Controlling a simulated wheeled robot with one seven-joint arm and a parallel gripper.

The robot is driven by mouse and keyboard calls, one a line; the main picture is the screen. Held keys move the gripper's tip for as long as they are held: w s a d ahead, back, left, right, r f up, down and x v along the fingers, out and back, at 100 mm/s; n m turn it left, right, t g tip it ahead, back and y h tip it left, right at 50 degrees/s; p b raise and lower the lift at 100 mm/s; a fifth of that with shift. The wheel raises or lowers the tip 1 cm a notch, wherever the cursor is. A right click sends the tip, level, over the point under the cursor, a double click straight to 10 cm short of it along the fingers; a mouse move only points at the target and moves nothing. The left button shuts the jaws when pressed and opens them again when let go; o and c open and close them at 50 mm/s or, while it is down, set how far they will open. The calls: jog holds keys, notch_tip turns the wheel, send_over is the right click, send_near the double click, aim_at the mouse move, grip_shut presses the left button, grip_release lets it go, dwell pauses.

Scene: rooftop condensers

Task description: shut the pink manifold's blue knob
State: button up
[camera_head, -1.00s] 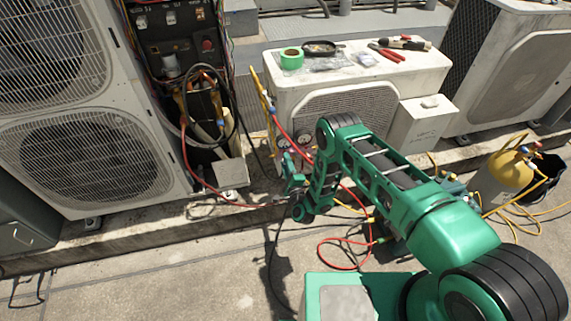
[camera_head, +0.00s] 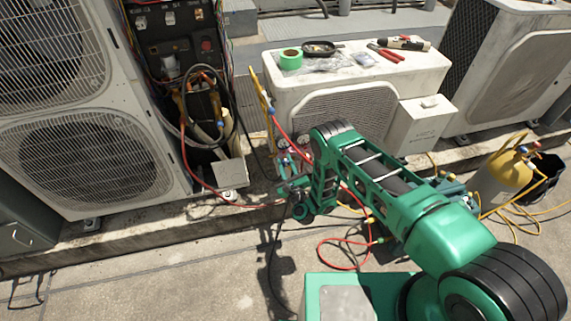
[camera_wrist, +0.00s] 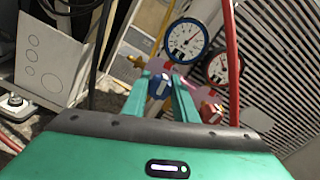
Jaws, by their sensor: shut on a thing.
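The pink manifold (camera_wrist: 183,91) shows in the wrist view below two gauges, one with a blue rim (camera_wrist: 187,40) and one with a red rim (camera_wrist: 223,67). The blue knob (camera_wrist: 160,86) sits at its left, between the fingers of my gripper (camera_wrist: 160,84), which are shut on it. A red knob (camera_wrist: 211,112) is at the right, just beside the right finger. In the head view my gripper (camera_head: 284,184) is low in front of the white condenser, and my arm hides part of the manifold there.
A red hose (camera_wrist: 232,60) runs close to the right of the gauges, and a black hose (camera_wrist: 100,55) runs at the left. The white condenser (camera_head: 285,95) stands behind. A yellow cylinder (camera_head: 505,172) stands at the far right.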

jog(key=shift+d+m, duration=0.1)
jog(key=shift+m, duration=0.5)
jog(key=o, duration=1)
jog(key=shift+o, duration=0.2)
jog(key=shift+s, duration=0.55)
jog(key=v, duration=0.9)
jog(key=shift+s+d, duration=0.15)
jog(key=shift+s, duration=0.15)
